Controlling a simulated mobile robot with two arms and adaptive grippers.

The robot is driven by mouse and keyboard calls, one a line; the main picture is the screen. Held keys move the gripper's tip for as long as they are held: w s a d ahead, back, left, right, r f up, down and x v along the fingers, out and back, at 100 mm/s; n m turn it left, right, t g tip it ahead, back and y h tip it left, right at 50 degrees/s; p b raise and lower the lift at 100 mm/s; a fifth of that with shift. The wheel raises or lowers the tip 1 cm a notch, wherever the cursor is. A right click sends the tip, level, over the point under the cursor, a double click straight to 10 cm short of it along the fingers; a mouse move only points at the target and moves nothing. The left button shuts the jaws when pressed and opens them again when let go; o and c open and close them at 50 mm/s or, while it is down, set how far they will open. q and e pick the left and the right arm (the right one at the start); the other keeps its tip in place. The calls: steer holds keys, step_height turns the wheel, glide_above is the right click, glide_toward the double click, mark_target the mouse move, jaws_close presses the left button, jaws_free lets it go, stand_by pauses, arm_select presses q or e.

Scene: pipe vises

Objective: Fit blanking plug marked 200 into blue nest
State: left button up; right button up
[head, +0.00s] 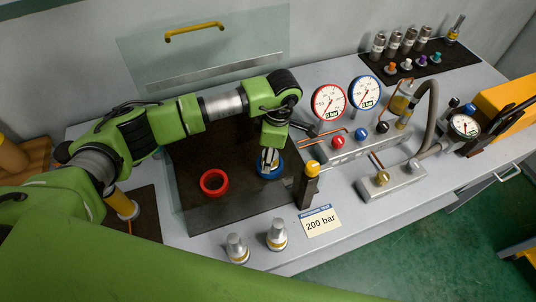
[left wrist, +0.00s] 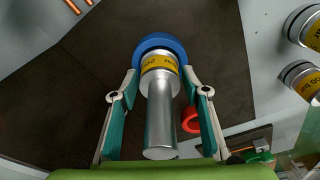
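A silver blanking plug (left wrist: 161,115) with a yellow band stands at the blue nest (left wrist: 174,43); its small marking appears upside down and I cannot read it surely. The blue nest (head: 270,172) lies on the dark mat, partly hidden by my left gripper (head: 268,158). My right gripper is not in view.
A red nest (head: 214,182) lies empty on the mat. Two more plugs (head: 237,248) (head: 277,235) stand at the front edge near a "200 bar" card (head: 320,221). A post with a yellow cap (head: 312,170) and a gauge manifold (head: 340,145) stand close on the right.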

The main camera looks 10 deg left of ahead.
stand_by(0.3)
arm_select(q)
steer(key=shift+r, duration=0.6)
steer(key=r+b, duration=0.1)
steer(key=r, duration=0.2)
steer(key=d+r+b, duration=0.1)
steer(key=r, duration=0.2)
steer(key=r+b, duration=0.1)
steer(key=r, duration=0.2)
steer(key=shift+w+d+r, duration=0.1)
steer(key=shift+d+r, duration=0.05)
steer(key=shift+r, duration=0.15)
steer(key=shift+d+r, duration=0.1)
steer(key=shift+r, duration=0.65)
